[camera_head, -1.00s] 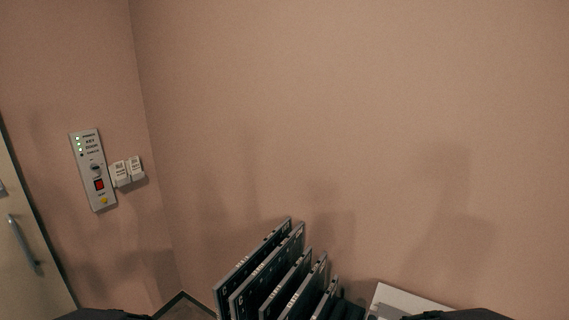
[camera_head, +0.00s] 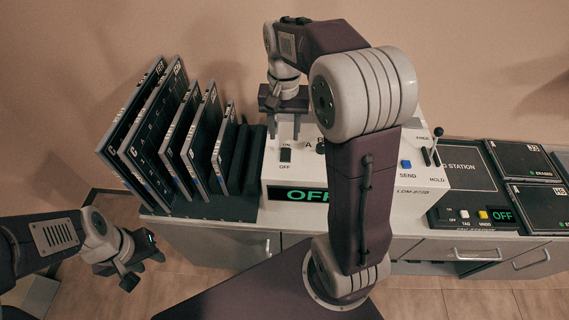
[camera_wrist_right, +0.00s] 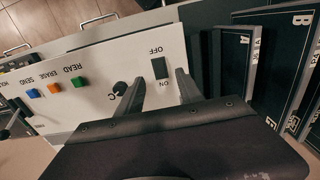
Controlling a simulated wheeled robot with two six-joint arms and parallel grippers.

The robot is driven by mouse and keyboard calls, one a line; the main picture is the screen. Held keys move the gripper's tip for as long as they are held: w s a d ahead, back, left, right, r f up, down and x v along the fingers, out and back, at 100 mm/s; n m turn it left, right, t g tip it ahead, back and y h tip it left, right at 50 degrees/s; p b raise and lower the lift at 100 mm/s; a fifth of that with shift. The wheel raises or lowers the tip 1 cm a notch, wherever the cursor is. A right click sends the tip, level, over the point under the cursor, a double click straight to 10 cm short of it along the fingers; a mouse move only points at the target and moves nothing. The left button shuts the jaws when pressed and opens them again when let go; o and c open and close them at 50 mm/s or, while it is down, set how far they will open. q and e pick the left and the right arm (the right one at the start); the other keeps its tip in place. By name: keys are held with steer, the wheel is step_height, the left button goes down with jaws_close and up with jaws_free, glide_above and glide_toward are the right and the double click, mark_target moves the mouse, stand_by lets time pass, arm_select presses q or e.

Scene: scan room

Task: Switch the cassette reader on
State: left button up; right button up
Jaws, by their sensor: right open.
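The cassette reader (camera_head: 425,172) is a white box on the counter, with its green display (camera_head: 300,194) reading OFF. Its dark rocker switch (camera_head: 286,155), marked ON and OFF, is at the left of its top panel. It also shows in the right wrist view (camera_wrist_right: 160,68). My right gripper (camera_head: 284,136) is open, its fingers pointing down just behind the switch on the ON side. In the wrist view its fingertips (camera_wrist_right: 158,82) lie either side of the switch's ON end; contact cannot be told. My left gripper (camera_head: 143,270) hangs at lower left, apparently open and empty.
A rack of upright dark cassettes (camera_head: 185,150) stands close left of the reader. A lever (camera_head: 436,145) rises at the reader's right. Further right are a small station (camera_head: 475,217), also showing OFF, and flat dark cassettes (camera_head: 525,160). My right arm hides part of the reader.

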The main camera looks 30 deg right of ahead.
mark_target(286, 158)
steer(key=f, duration=0.9)
steer(key=shift+s+f+b, duration=0.1)
steer(key=shift+s+b, duration=0.1)
steer(key=shift+b, duration=0.2)
steer(key=shift+d, duration=0.1)
steer(key=shift+c, duration=0.3)
